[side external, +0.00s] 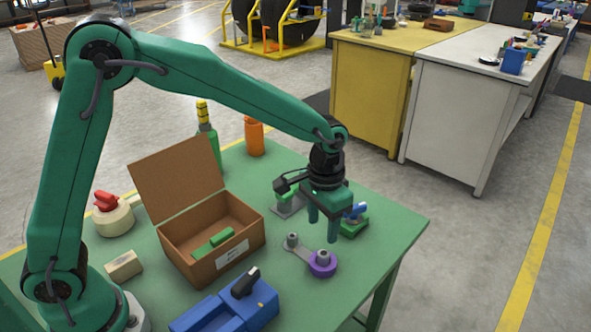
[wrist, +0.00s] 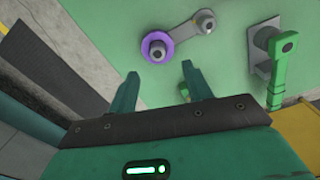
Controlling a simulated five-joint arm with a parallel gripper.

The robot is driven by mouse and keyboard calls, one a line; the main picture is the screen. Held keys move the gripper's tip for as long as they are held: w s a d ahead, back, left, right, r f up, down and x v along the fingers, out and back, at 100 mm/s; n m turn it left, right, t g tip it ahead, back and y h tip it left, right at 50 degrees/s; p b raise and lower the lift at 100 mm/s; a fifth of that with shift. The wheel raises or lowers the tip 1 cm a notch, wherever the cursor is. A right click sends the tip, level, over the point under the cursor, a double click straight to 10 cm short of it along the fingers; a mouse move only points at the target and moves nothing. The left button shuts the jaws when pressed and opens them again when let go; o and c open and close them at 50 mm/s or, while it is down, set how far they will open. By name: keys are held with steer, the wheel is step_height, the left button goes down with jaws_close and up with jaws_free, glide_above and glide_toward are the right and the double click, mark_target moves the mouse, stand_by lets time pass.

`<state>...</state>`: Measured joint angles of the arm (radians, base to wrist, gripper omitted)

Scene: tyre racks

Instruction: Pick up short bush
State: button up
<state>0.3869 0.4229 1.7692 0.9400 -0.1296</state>
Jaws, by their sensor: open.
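A short purple ring-shaped bush (side external: 322,264) sits around a grey post at the near end of a grey link plate (side external: 302,252) on the green table. The wrist view shows the purple bush (wrist: 157,47) beyond my fingertips and a grey post (wrist: 204,22) at the plate's other end. That post (side external: 291,240) also shows in the side view. My gripper (side external: 322,228) points down above and slightly behind the purple bush, apart from it. Its fingers are open and empty, and the wrist view shows the gap between them (wrist: 160,74).
A green lever on a grey base (wrist: 283,62) stands beside the plate. A green block with a blue handle (side external: 354,222) is right of my gripper. An open cardboard box (side external: 190,262) and a blue tool (side external: 232,304) lie left. The table's right front is clear.

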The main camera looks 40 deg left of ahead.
mark_target(324, 253)
steer(key=shift+w+d+f, duration=0.1)
steer(key=shift+d+f, duration=0.15)
steer(key=shift+f, duration=0.1)
steer(key=shift+f, duration=0.15)
steer(key=shift+f, duration=1.15)
steer(key=shift+f, duration=0.15)
steer(key=shift+w+f, duration=0.15)
steer(key=shift+f, duration=2.3)
steer(key=c, duration=1.1)
